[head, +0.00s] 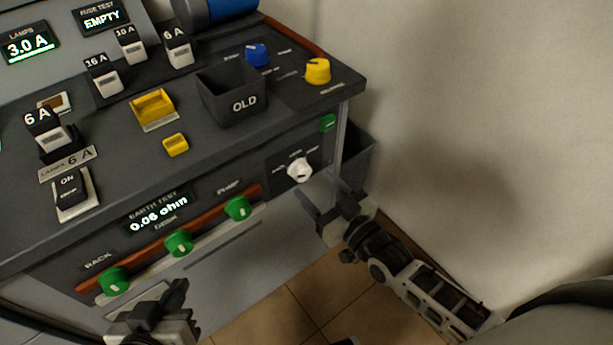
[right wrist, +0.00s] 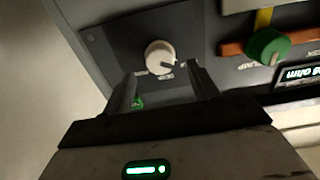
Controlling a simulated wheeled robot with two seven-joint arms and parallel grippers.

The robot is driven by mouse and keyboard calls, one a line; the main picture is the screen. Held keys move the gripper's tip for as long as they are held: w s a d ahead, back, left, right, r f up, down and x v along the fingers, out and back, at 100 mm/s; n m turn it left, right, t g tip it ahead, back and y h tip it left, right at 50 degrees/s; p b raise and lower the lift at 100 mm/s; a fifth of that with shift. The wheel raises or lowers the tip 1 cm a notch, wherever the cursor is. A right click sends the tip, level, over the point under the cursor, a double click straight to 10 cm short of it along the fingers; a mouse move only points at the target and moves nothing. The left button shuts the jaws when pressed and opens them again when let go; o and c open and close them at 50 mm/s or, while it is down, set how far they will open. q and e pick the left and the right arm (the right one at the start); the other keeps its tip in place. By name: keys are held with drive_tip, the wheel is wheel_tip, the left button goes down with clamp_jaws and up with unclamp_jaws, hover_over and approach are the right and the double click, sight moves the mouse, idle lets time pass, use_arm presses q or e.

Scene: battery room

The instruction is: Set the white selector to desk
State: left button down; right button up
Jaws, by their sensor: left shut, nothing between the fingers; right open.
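The white selector (head: 299,170) is a round knob on a dark plate at the right end of the console's front panel. Small labels around it are too blurred to read surely. In the right wrist view the selector (right wrist: 159,55) shows a dark pointer mark toward the lower right, close to a small label. My right gripper (head: 320,194) is open just in front of and below the selector. In the right wrist view its fingertips (right wrist: 160,75) lie to either side of the knob, apparently not touching it. My left gripper (head: 178,289) is shut and empty below the green knobs.
Green knobs (head: 179,243) sit along a red-brown strip left of the selector, under an earth test display (head: 158,212) reading about 0.06 ohm. A dark bin (head: 357,158) stands beside the console's right side. The wall (head: 480,120) is close on the right.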

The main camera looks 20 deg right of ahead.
sight(305, 175)
drive_tip(key=shift+x, duration=2.2)
drive_tip(key=shift+c, duration=0.3)
drive_tip(key=c, duration=0.9)
